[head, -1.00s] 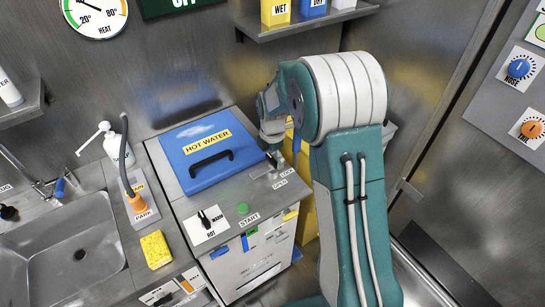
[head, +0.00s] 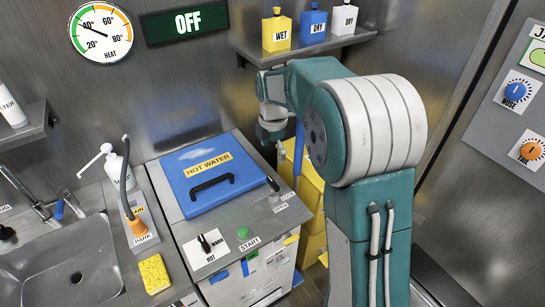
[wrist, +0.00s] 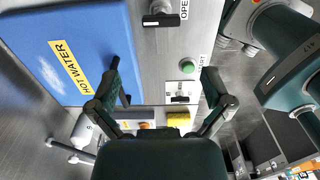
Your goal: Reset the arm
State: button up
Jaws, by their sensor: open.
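My gripper (wrist: 162,75) is open and empty in the wrist view, with its two fingers spread apart. The head view shows the wrist end of my arm bent at the upper middle, with the gripper (head: 271,131) small and partly hidden in front of the wall, above the hot-water unit. The blue HOT WATER lid (head: 208,172) is shut on the unit. It also fills the left of the wrist view (wrist: 30,50). The lock lever (head: 272,184) stands by the OPEN and LOCK labels, apart from my gripper.
A green START button (head: 242,233) and a HOT/WARM switch (head: 204,243) sit on the unit's front. A sink (head: 75,265), soap bottle (head: 117,168) and yellow sponge (head: 154,273) are on the left. A shelf with bottles (head: 277,32) hangs above my arm.

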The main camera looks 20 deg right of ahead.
dwell(0.3)
jog(key=s+r+m+t, duration=0.2)
jog(key=s+r+m, duration=0.4)
jog(key=s+r, duration=0.1)
jog(key=s+r+m+t, duration=0.3)
jog(key=s+m, duration=1.2)
jog(key=s, duration=0.6)
jog(key=shift+m+t, duration=0.3)
jog(key=shift+m, duration=0.1)
jog(key=shift+a+r, duration=0.1)
jog(key=shift+r, duration=0.05)
jog(key=shift+c, duration=0.3)
